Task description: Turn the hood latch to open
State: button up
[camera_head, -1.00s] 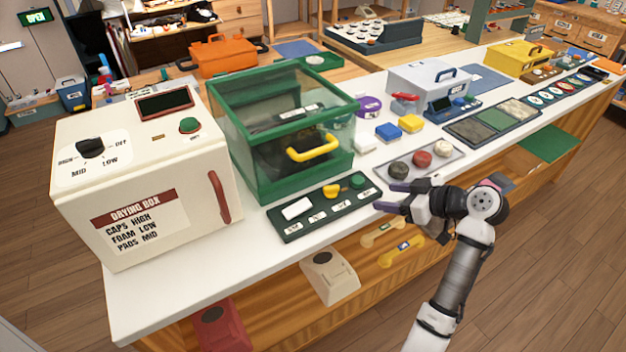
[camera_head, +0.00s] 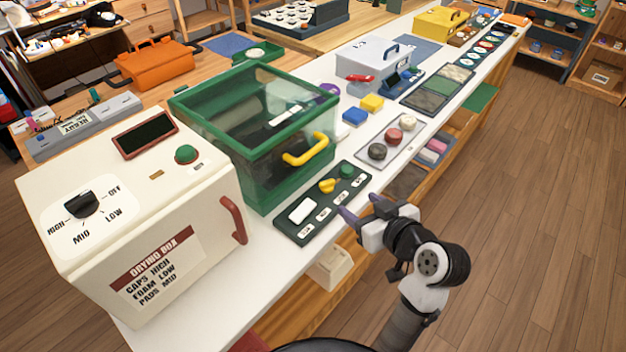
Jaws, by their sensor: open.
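The hood (camera_head: 262,130) is a clear box with a green frame and a yellow handle (camera_head: 308,150) on its front. A dark green control panel (camera_head: 290,228) lies on the bench before it. The panel bears a white switch (camera_head: 302,211), a yellow latch-like knob (camera_head: 327,185), a green button (camera_head: 346,171) and several small labels, too small to read. My gripper (camera_head: 361,207) is open and empty at the panel's front right side, its purple fingers pointing toward the panel. It appears apart from the knob.
A cream drying box (camera_head: 140,225) with a black dial and red handle stands left of the hood. A tray (camera_head: 408,138) of round caps, blue (camera_head: 354,117) and yellow (camera_head: 372,103) blocks, and a pale case (camera_head: 370,62) stand to the right. The floor at right is clear.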

aim_at(329, 183)
jog(key=p+x, duration=0.4)
jog(key=x, duration=0.9)
jog(key=shift+w+a+r, duration=0.1)
jog(key=shift+w+a, duration=0.05)
jog(key=shift+w, duration=0.05)
jog(key=c, duration=1)
